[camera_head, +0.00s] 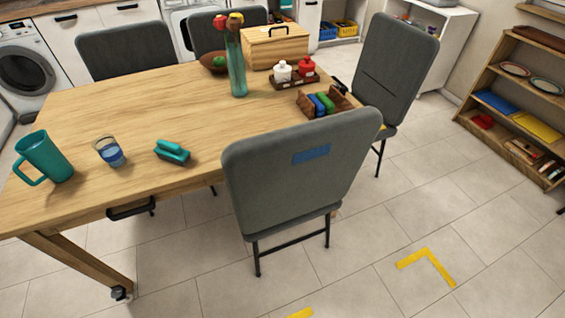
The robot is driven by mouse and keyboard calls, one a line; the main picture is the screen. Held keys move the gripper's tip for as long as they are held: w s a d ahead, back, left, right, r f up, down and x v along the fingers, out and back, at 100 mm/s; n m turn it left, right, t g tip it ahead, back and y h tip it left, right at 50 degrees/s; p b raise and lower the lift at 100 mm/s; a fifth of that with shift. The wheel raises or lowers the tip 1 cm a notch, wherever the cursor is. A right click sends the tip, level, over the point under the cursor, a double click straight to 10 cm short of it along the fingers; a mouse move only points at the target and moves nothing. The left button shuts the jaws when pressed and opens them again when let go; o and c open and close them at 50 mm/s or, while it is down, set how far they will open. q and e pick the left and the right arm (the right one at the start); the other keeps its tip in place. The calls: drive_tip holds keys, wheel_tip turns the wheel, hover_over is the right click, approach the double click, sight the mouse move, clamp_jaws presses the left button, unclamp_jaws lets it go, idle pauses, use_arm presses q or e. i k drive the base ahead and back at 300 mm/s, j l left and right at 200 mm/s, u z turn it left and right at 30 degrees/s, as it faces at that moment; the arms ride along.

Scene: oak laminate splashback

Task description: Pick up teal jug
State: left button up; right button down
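The teal jug (49,157) stands on the left end of the wooden table (130,95), close to the table's near left edge. It leans in the picture because of the camera's view, and its handle points to the left. Nothing covers it. Neither of my grippers shows in the head view.
A glass with blue contents (108,151) and a teal stapler-like object (172,152) stand right of the jug. A tall vase (236,68), a wooden box (273,46) and a condiment tray (295,82) are farther back. A grey chair (285,170) blocks the table's near right side.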

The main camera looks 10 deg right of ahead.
sight(37, 147)
drive_tip(key=u, duration=1.45)
